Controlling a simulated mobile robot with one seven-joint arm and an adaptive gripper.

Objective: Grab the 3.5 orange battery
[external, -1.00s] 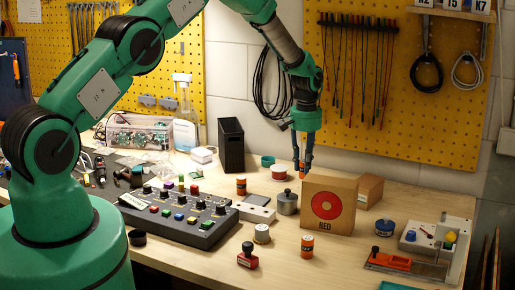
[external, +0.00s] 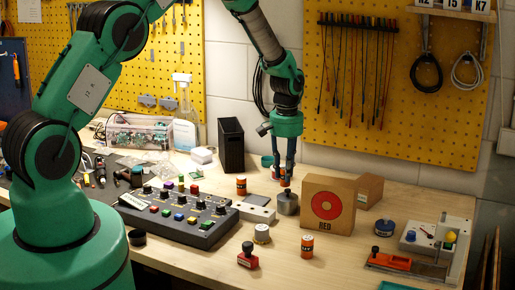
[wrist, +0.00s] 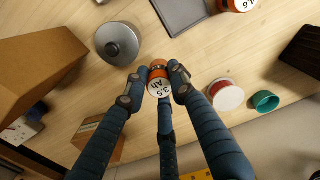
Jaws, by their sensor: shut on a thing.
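The orange battery marked 3.5 Ah (wrist: 158,82) is between the fingers of my gripper (wrist: 158,86) in the wrist view, with its labelled end facing the camera. The fingers are shut on it. In the external view my gripper (external: 284,178) points down behind the grey lidded pot, with the orange of the battery (external: 285,182) showing between the fingertips. I cannot tell whether the battery touches the bench. Another orange battery (wrist: 238,4), marked 4.6, lies at the top of the wrist view.
The grey pot (external: 288,204) and cardboard box (external: 328,204) stand close by. A red-and-white round container (wrist: 225,94) and teal cup (wrist: 265,101) are beside my gripper. More orange batteries stand left (external: 241,186) and in front (external: 307,246). A control panel (external: 180,214) is at left.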

